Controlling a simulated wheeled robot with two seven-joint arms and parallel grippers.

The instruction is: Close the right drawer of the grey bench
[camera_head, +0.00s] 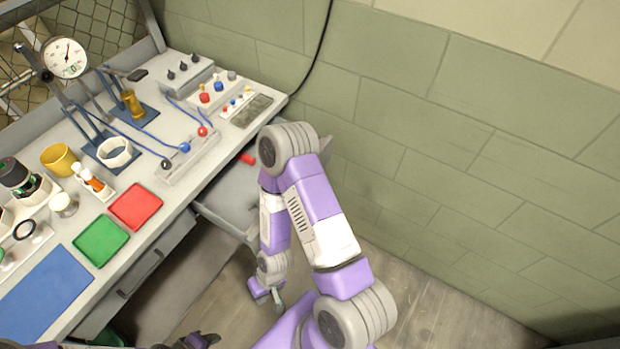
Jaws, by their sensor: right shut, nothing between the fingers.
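The grey bench (174,194) runs diagonally along the left of the head view. Its right drawer (222,207) sticks out from under the bench top, open, with a red item (247,159) at its far end. My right arm hides part of the drawer. My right gripper (277,301) points down beyond the drawer's front, apart from it as far as I can see; it is shut and empty. My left gripper (203,340) shows only in part at the bottom edge, and its opening is unclear.
The left drawer (139,276) looks shut. The bench top carries a red tray (136,206), a green tray (100,241), a blue mat (44,291), a gauge (65,57) and control boxes. A green block wall (430,130) stands at the right. Floor shows before the bench.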

